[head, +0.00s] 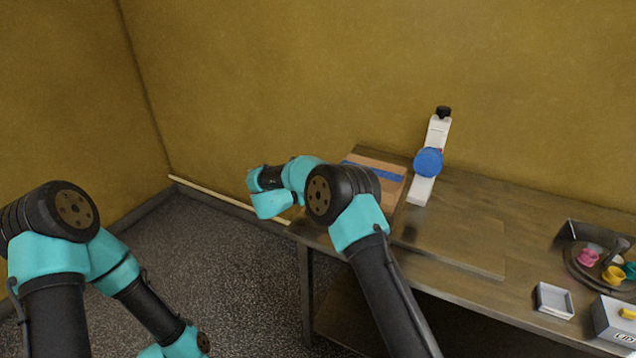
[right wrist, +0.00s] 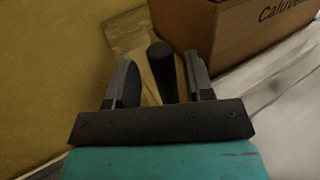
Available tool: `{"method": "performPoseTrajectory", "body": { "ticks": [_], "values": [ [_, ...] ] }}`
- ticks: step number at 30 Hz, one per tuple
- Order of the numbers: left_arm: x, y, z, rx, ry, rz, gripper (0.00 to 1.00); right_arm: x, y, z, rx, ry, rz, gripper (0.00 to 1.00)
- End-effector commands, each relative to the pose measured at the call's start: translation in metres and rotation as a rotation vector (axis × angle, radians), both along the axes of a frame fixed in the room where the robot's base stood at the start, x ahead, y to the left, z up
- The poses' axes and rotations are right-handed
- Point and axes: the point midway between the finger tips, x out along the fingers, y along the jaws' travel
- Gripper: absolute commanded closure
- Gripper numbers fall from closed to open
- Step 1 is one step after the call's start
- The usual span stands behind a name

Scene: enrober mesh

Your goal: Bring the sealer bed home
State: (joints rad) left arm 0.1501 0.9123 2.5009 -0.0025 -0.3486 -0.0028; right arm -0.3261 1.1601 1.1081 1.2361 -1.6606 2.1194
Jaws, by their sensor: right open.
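In the head view a brown carton (head: 393,188) with a blue strip across its top stands at the table's left end. Right of it is a white upright (head: 438,131) with a blue disc (head: 428,162) and a black knob (head: 443,112). I cannot tell which part is the sealer bed. In the right wrist view a dark round handle (right wrist: 163,78) stands between the open fingers of my right gripper (right wrist: 159,64); contact is unclear. The carton (right wrist: 225,38) is beside it. My arm hides that gripper's fingers in the head view. My left gripper is out of view.
A flat wooden panel (head: 465,239) lies on the table (head: 530,206) right of my right arm. Farther right are a small white tray (head: 555,300), a grey box (head: 612,320) and a round basin with coloured cups (head: 588,257). Open floor (head: 230,260) lies left of the table.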

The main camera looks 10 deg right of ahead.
Motion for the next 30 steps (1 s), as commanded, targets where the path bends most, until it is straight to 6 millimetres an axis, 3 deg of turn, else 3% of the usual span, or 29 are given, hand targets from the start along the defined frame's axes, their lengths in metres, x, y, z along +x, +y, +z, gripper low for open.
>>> {"method": "performPoseTrajectory", "body": {
  "ticks": [24, 30],
  "values": [
    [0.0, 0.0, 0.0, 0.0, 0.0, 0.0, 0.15, -0.062, 0.13, 0.0, -0.001, 0.0, 0.005, 0.52],
    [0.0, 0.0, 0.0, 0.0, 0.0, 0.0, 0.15, -0.071, 0.149, 0.0, 0.0, -0.001, 0.004, 0.52]
  ]
}}
